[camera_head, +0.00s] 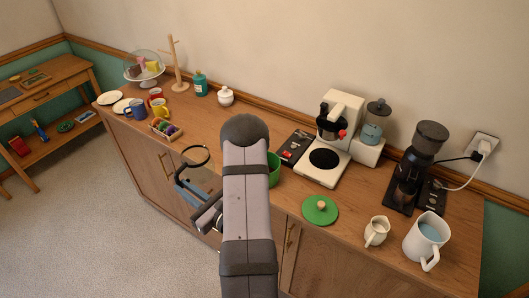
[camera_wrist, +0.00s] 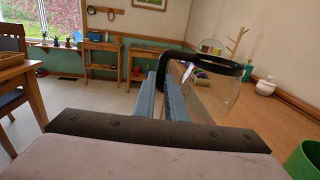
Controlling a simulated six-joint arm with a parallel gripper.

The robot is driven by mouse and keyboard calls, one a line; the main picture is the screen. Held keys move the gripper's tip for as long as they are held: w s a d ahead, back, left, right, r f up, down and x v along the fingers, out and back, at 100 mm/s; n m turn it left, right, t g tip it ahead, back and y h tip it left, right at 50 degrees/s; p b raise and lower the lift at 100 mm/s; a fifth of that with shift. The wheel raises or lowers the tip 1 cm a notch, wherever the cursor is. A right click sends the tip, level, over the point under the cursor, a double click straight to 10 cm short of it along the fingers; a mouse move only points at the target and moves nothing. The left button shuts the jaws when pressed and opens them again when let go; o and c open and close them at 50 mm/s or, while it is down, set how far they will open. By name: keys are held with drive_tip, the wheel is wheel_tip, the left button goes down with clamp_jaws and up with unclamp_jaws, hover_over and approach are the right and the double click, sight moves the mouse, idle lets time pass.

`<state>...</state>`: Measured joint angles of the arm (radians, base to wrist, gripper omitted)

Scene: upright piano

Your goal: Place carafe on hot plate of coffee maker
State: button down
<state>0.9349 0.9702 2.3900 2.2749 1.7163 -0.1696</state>
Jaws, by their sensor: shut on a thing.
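A clear glass carafe with a black rim and handle shows in the wrist view (camera_wrist: 218,98) and in the head view (camera_head: 197,156). My gripper (camera_head: 186,192) has blue fingers shut on the carafe's handle; the fingers also show in the wrist view (camera_wrist: 160,98). The carafe is held near the counter's front edge, left of my arm. The white coffee maker (camera_head: 344,108) stands at the back right of the counter. Its hot plate (camera_head: 325,159), a black disc on the white base, is bare. My arm hides part of the counter between carafe and coffee maker.
A green pot (camera_head: 274,172) stands just right of my arm, with a green lid (camera_head: 320,210) nearby. A black grinder (camera_head: 416,165), a small creamer jug (camera_head: 376,232) and a white pitcher (camera_head: 427,240) stand at right. Mugs (camera_head: 158,108) and a tea box (camera_head: 165,129) are at left.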

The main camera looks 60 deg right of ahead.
drive_tip(key=s+d+r+m+g+h, duration=0.3)
drive_tip(key=s+d+m+g+h, duration=0.2)
drive_tip(key=s+d+m+h, duration=0.75)
drive_tip(key=s+d+f+g+b, duration=0.1)
drive_tip(key=s+d+f+b, duration=0.1)
drive_tip(key=s, duration=0.1)
drive_tip(key=s+d+f+n+g+b, duration=0.1)
drive_tip(key=s+d+f+b, duration=0.1)
drive_tip(key=d+f+b, duration=0.1)
drive_tip(key=s+d+f+n+h+b, duration=0.1)
drive_tip(key=s+d+f+b, duration=0.1)
drive_tip(key=s+b, duration=0.1)
drive_tip(key=shift+s+d+f+g, duration=0.2)
drive_tip(key=shift+s+g, duration=0.1)
drive_tip(key=shift+g, duration=0.1)
drive_tip(key=d+p, duration=0.1)
drive_tip(key=d, duration=0.4)
drive_tip(key=d+p, duration=0.1)
drive_tip(key=d, duration=0.3)
drive_tip(key=d+p, duration=0.1)
drive_tip(key=d, duration=0.4)
drive_tip(key=shift+d+r, duration=0.3)
drive_tip(key=shift+r, duration=0.05)
drive_tip(key=shift+d+f+p, duration=0.1)
drive_tip(key=shift+d+p, duration=0.1)
drive_tip(key=shift+p, duration=0.15)
drive_tip(key=shift+f, duration=0.25)
